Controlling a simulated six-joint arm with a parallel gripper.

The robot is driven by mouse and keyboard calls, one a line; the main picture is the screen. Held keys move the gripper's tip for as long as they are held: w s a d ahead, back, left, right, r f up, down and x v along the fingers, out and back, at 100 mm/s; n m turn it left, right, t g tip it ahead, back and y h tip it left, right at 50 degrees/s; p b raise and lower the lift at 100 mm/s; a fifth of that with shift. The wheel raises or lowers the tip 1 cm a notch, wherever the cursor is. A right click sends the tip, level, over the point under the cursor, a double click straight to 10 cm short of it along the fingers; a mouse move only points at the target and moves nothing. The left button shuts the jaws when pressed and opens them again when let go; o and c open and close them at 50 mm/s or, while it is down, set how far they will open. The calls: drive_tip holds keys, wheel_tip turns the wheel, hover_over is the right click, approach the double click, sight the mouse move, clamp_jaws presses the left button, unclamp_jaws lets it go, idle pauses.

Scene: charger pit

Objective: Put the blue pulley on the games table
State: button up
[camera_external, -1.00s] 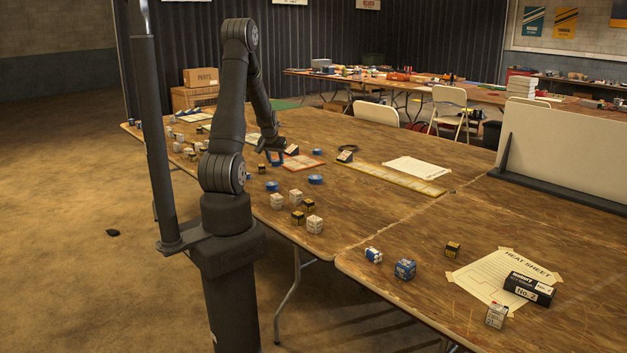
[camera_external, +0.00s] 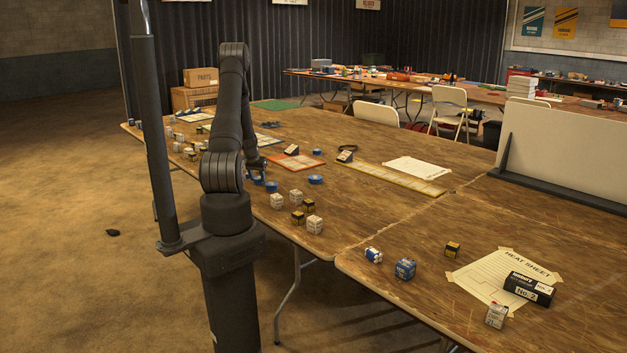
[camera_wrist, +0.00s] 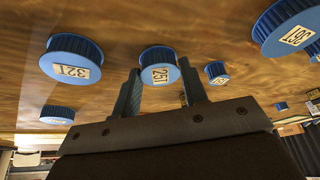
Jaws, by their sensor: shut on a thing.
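Several blue toothed pulleys show in the wrist view. My gripper (camera_wrist: 163,86) is shut on the blue pulley marked 25T (camera_wrist: 159,65), its fingers on either side. A larger blue pulley marked 32T (camera_wrist: 72,60) is to its left, and a small one (camera_wrist: 216,72) is to its right. A large one (camera_wrist: 290,28) is at the upper right. In the outside view my gripper (camera_external: 259,167) is low over the near wooden table (camera_external: 330,220), close to my base. Other blue pulleys (camera_external: 316,179) lie to its right. I cannot tell which table is the games table.
Small white boxes (camera_external: 296,195) and dark boxes (camera_external: 308,205) stand near the table's front edge. An orange sheet (camera_external: 293,162) and a yellow strip (camera_external: 390,179) lie behind. The adjoining table holds a heat sheet (camera_external: 500,275). A cluttered table (camera_external: 420,84) stands at the back.

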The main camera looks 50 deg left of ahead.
drive_tip(key=shift+f, duration=0.15)
drive_tip(key=o, duration=1)
drive_tip(key=v, duration=1.2)
drive_tip(key=shift+f, duration=0.1)
drive_tip(key=x, duration=1.1)
drive_tip(key=shift+w+f, duration=0.15)
drive_tip(key=shift+f, duration=0.1)
drive_tip(key=shift+r, duration=0.5)
drive_tip(key=shift+f, duration=0.15)
